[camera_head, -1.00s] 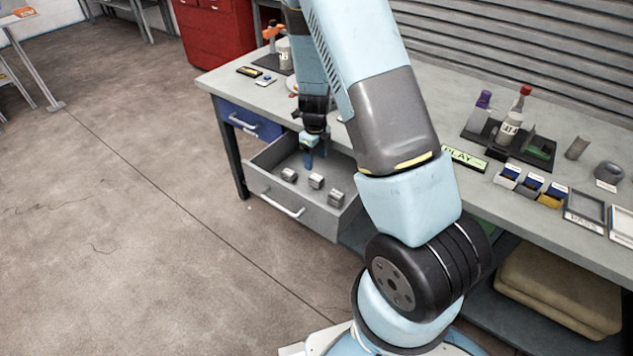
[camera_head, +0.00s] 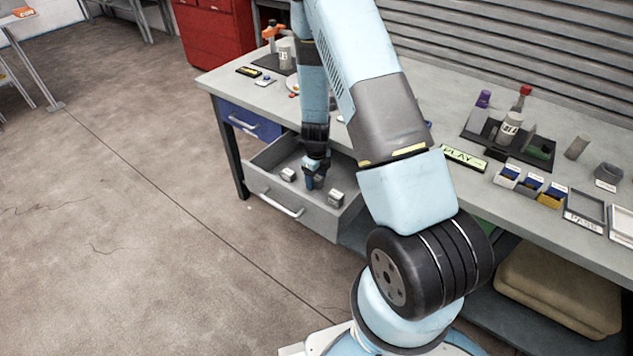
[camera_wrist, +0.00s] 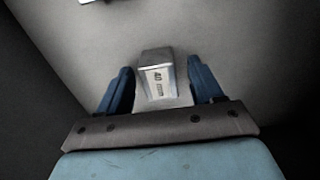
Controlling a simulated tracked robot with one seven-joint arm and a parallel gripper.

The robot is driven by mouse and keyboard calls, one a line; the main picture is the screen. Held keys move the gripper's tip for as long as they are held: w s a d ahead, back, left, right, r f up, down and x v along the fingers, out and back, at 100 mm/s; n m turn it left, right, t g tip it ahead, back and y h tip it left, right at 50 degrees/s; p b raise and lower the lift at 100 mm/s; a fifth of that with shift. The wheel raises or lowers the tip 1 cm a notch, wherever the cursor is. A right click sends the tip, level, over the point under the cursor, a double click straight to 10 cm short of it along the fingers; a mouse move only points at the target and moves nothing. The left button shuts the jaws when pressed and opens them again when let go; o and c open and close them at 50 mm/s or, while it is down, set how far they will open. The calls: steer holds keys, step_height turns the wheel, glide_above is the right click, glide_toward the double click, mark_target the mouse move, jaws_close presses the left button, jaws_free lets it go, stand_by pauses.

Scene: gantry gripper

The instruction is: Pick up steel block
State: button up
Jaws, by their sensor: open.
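Steel blocks lie in the open grey drawer (camera_head: 263,192) under the workbench. One block (camera_head: 288,174) is at the drawer's left and another block (camera_head: 336,199) is at its right. The middle block is hidden behind my gripper (camera_head: 316,184) in the head view. In the wrist view a steel block (camera_wrist: 157,76) with a printed label stands between the two blue fingers of my gripper (camera_wrist: 161,88). The fingers are open, with a visible gap on each side of the block.
Part of another pale object (camera_wrist: 92,2) shows at the wrist view's top edge. A blue drawer (camera_head: 250,122) is shut beside the open one. The bench top (camera_head: 425,107) carries bottles, small bins and trays.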

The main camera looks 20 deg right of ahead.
steer(key=shift+f, duration=0.1)
jaws_close()
stand_by(0.6)
